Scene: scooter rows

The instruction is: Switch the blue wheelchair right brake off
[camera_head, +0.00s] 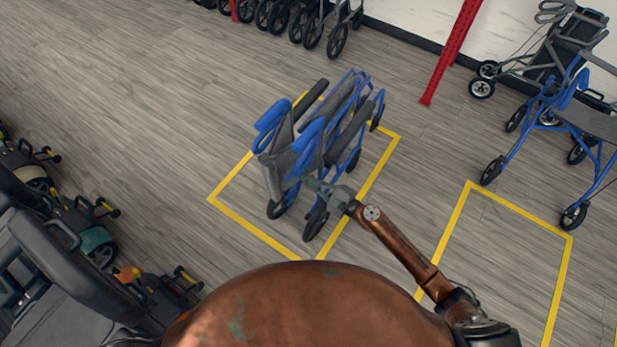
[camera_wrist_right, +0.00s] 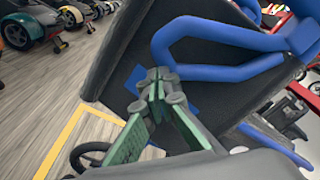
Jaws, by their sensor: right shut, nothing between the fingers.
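The blue wheelchair (camera_head: 308,134) stands folded in a yellow floor box, with dark grey fabric, blue frame tubes and small black wheels. My right gripper (camera_head: 313,183) is at its near side, low by the fabric and above a near wheel. In the right wrist view the wheelchair's blue tube (camera_wrist_right: 215,72) and dark fabric fill much of the picture. There the green fingers of my right gripper (camera_wrist_right: 158,76) meet at their tips, empty, in front of the fabric. I cannot tell whether they touch it. The right brake lever cannot be made out. My left gripper is not in view.
A blue rollator (camera_head: 578,115) stands at the right, with a grey one (camera_head: 565,45) behind it. Scooters (camera_head: 70,225) line the left side. A red post (camera_head: 452,52) stands behind the wheelchair. Wooden floor is free left of the yellow box (camera_head: 240,218).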

